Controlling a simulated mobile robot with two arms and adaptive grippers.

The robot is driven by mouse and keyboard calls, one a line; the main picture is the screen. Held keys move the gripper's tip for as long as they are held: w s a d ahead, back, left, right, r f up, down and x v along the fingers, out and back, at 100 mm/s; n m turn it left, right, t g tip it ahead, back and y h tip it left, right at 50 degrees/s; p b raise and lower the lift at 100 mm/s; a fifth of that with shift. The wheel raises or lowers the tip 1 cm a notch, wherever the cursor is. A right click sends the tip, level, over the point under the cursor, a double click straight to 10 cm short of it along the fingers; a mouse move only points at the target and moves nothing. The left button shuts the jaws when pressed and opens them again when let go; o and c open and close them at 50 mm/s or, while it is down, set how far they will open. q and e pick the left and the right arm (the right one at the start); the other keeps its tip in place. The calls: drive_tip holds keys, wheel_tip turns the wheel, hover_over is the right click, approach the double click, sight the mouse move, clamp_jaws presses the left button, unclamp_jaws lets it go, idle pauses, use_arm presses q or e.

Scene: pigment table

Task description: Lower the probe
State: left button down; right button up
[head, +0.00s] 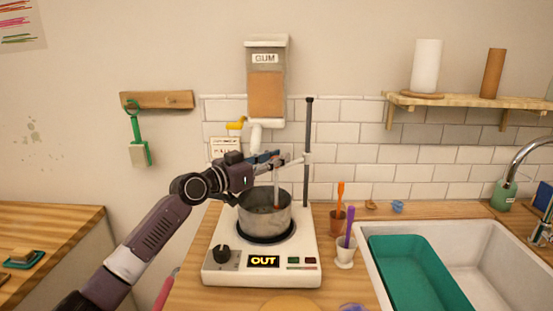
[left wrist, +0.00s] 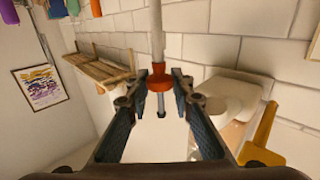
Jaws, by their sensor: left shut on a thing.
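The probe (head: 276,178) is a thin pale upright rod above the steel pot (head: 264,216), held on a clamp arm from a dark stand post (head: 308,140). Its lower end overlaps the pot's mouth; I cannot tell how deep it reaches. The pot sits on a white hot plate (head: 232,268) whose display reads "OUT". My left gripper (head: 277,158) is at the probe's upper part. In the left wrist view its fingers (left wrist: 160,88) flank the probe's red collar (left wrist: 159,77) and are shut on it. My right gripper is not in view.
A gum dispenser (head: 266,85) with a yellow lever (head: 236,125) hangs just above my left gripper. Right of the hot plate stand a white cup (head: 345,254) with a purple tool and a brown cup (head: 338,220). A sink (head: 490,250) lies farther right.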

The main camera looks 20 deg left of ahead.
use_arm(q)
wheel_tip(320, 180, down, 2)
drive_tip(key=shift+f+b, duration=0.25)
drive_tip(key=shift+b, duration=0.45)
drive_tip(key=shift+f, duration=0.1)
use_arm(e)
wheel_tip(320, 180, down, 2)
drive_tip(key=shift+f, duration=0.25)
use_arm(q)
drive_tip(key=shift+f, duration=0.1)
drive_tip(key=c, duration=1.7)
unclamp_jaws()
drive_tip(key=shift+s+a, duration=0.1)
drive_tip(key=shift+s, duration=0.05)
drive_tip(key=v, duration=1.1)
drive_tip(key=shift+s+a, duration=0.1)
drive_tip(key=shift+s, duration=0.2)
